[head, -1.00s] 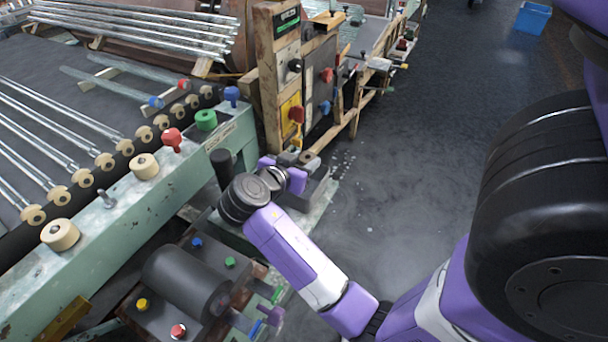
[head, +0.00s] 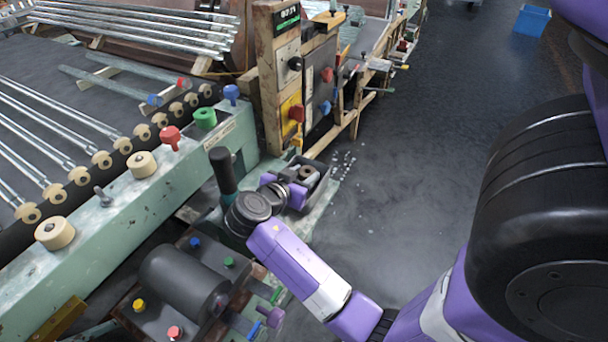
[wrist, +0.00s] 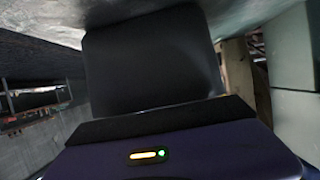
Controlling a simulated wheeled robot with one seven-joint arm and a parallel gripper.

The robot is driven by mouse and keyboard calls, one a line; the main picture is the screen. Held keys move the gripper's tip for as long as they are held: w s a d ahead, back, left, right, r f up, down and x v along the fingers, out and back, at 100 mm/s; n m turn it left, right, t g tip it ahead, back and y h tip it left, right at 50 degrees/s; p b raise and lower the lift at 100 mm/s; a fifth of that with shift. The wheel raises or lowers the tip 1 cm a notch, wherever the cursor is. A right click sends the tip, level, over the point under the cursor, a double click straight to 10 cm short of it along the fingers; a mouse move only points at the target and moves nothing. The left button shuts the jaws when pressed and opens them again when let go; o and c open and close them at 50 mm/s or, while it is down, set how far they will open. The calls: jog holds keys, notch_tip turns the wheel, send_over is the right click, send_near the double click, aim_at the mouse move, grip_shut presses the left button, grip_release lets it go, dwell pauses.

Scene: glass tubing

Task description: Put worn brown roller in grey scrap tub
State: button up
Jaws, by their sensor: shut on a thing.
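My gripper (head: 283,188) is at the grey scrap tub (head: 320,188), which stands on the pale green ledge beside the machine. The gripper's purple parts and black wrist cover the tub's near left side. The worn brown roller (head: 307,172) shows as a small brown ring at the gripper's far end, at the tub's opening. The gripper is shut on it. I cannot tell whether the roller touches the tub's floor. In the wrist view a dark block fills the middle above my purple gripper body, and the roller cannot be made out.
A dark upright handle (head: 222,171) stands just left of my wrist. A black cylinder (head: 185,279) on a machine with coloured knobs lies below. The green rail (head: 120,205) carries cream rollers and knobs. A wooden control panel (head: 290,85) rises behind the tub.

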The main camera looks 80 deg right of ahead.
jog(key=shift+f, duration=0.2)
jog(key=o, duration=1.1)
jog(key=shift+c, duration=0.2)
jog(key=shift+r, duration=0.1)
jog(key=shift+r, duration=0.2)
jog(key=p+v, duration=0.1)
jog(key=v, duration=1.1)
jog(key=shift+r, duration=0.3)
